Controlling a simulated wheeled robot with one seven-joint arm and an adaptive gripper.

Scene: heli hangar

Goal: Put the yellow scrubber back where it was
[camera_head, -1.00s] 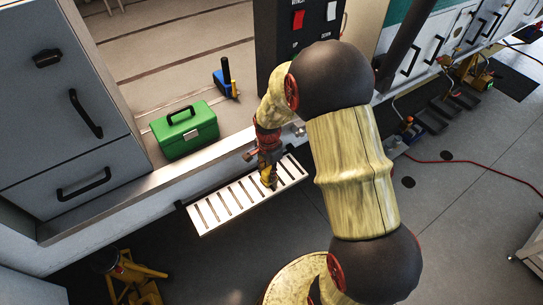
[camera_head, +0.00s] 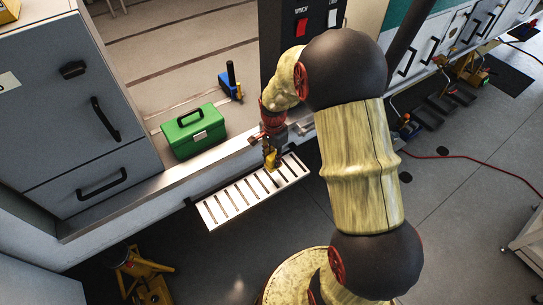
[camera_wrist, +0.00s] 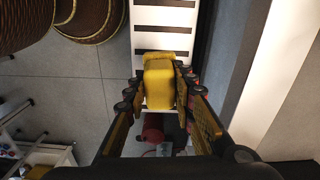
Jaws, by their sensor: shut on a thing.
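The yellow scrubber (camera_wrist: 158,82) is a small yellow block between the two fingers of my gripper (camera_wrist: 160,98) in the wrist view. My gripper is shut on it. In the head view my gripper (camera_head: 271,163) points down over the right part of a white slatted shelf (camera_head: 228,207), close to its wall-side edge. The scrubber shows there only as a small yellow patch (camera_head: 271,156). White slats lie beyond the scrubber in the wrist view. I cannot tell whether the scrubber touches the shelf.
A green toolbox (camera_head: 194,131) and a blue tool with a black handle (camera_head: 229,82) stand on the ledge behind the shelf. Grey drawers (camera_head: 95,110) are at left. A yellow stand (camera_head: 145,277) is on the floor below. The slats left of my gripper are bare.

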